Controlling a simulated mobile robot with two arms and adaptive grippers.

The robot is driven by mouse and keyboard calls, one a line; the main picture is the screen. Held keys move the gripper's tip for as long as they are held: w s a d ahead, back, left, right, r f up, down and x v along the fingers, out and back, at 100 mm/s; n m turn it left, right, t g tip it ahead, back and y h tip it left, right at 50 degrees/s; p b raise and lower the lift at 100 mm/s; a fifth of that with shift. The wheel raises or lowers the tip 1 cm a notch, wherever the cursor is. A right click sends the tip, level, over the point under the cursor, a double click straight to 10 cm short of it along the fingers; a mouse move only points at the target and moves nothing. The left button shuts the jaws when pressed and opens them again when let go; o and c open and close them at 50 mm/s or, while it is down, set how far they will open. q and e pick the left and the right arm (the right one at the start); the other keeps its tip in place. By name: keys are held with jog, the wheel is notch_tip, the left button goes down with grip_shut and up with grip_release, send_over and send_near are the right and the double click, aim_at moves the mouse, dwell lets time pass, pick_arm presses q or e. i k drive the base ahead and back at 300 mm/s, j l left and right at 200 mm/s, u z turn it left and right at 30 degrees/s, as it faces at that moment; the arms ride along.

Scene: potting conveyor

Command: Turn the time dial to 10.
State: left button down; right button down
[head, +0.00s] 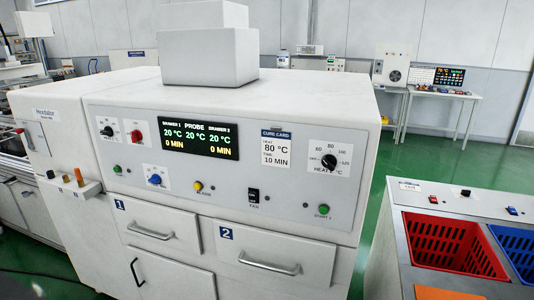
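A white oven-like cabinet (230,185) faces me, with a control panel on its front. No dial is readably marked as time. A black dial (107,131), a red knob (136,134) and a blue knob (154,180) sit on the panel's left half; their labels are too small to read. A larger black dial (329,161) at right is marked as heat. The display (198,138) shows 20 °C and 0 MIN for both drawers. The cure card (276,148) reads heat 80 °C, time 10 MIN. Neither of my grippers is in view.
Below the panel are drawer 1 (155,228) and drawer 2 (272,253), both shut. A yellow button (198,186), green buttons and a black fan switch (253,195) are near the dials. At right stands a counter with a red bin (450,246) and a blue bin (517,251).

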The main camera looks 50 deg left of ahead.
aim_at(155, 179)
jog(key=u, duration=2.1)
